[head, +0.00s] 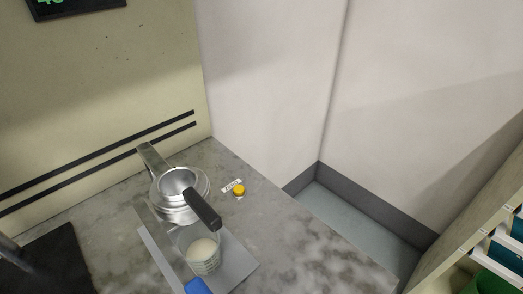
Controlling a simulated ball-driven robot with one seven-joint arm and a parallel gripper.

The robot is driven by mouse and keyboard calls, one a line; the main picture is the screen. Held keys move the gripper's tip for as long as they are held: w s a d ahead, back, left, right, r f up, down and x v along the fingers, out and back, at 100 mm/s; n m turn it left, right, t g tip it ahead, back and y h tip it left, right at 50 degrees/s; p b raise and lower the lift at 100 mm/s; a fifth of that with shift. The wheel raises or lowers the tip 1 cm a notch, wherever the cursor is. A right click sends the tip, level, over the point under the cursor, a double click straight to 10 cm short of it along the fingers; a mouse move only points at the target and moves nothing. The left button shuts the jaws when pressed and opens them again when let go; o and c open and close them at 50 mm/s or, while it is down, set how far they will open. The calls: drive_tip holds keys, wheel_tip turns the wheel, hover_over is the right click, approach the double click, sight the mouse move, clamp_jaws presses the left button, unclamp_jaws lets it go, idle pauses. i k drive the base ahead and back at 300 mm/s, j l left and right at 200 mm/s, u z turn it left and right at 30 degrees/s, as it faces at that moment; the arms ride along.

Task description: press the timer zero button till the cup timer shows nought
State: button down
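The timer zero button is a small yellow round button (239,190) on the grey stone-look worktop, beside a small white label (232,186). The timer display (75,6) is a black panel on the wall at the top left. Its green digits are cut off by the picture's top edge; the lower part looks like two digits, and I cannot read them surely. A clear cup (205,262) with pale contents stands on a grey plate. My gripper is not seen in the head view, and nothing is seen touching the button.
A shiny metal round vessel (165,207) with a black handle stands behind the cup, left of the button. A blue block (197,287) is at the bottom edge. A black mat (50,262) lies at left. The worktop (300,245) right of the button is clear. Shelving (490,220) stands at right.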

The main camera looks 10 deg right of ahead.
sight(239, 191)
drive_tip(key=i+l, duration=0.25)
drive_tip(key=l, duration=0.15)
drive_tip(key=i+l+u, duration=0.1)
drive_tip(key=l, duration=0.25)
drive_tip(key=i+l, duration=0.3)
drive_tip(key=i+l+u, duration=0.1)
drive_tip(key=i+l, duration=0.15)
drive_tip(key=l, duration=0.25)
